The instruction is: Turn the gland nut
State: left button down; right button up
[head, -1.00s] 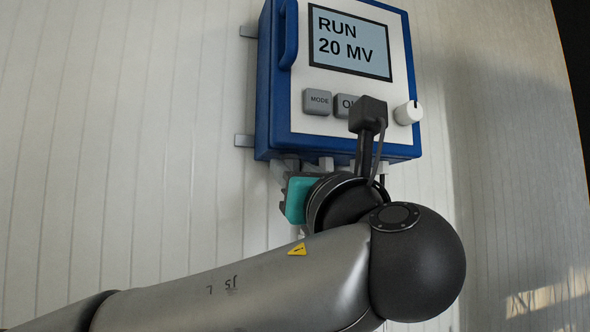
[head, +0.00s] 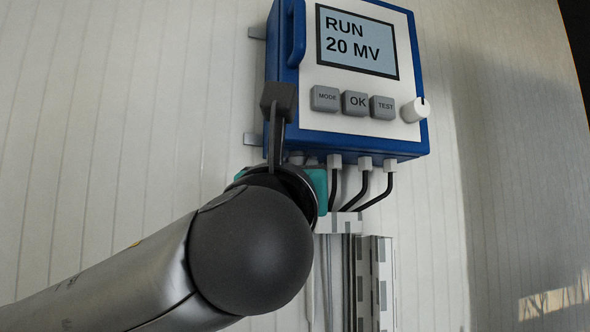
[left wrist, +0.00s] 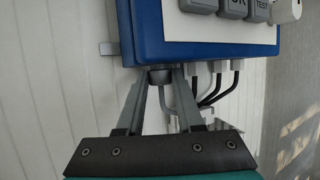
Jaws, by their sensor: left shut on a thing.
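The blue analyser box (head: 352,146) hangs on the wall, with a row of grey cable glands under its bottom face. The leftmost gland nut (left wrist: 160,77) shows in the left wrist view, between the fingertips of my left gripper (left wrist: 163,70). The gripper is shut on it from below, one finger on each side. In the head view my own wrist hides most of the gripper, and only the top of that gland (head: 296,157) shows. How far the nut is turned cannot be told. My right gripper is not in view.
Neighbouring glands (head: 334,161) with black cables (head: 381,194) hang close to the right of the gripper. A light grey slotted duct (head: 340,224) stands below them. The box front has a screen (head: 357,41), grey buttons and a white knob (head: 414,110). The wall at left is clear.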

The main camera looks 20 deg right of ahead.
pick_arm(q)
jog(key=shift+w+a+r+m+g+h+p, duration=0.1)
jog(key=shift+w+a+m+g+h+p, duration=0.2)
jog(key=shift+m+g+h+p, duration=2.35)
jog(key=shift+w+a+f+m+g+h+p, duration=0.15)
jog(key=shift+w+m+g+h+p, duration=0.4)
jog(key=shift+m+g+h, duration=2.4)
jog(key=shift+w+a+r+m+g+h+p, duration=0.2)
jog(key=shift+m+g+h+p, duration=1.25)
jog(key=shift+g, duration=3.05)
jog(key=shift+n+g+y+p, duration=0.35)
jog(key=shift+g+p, duration=0.05)
jog(key=shift+p, duration=0.05)
jog(key=c, duration=0.6)
grip_release()
jog(key=shift+o, duration=0.3)
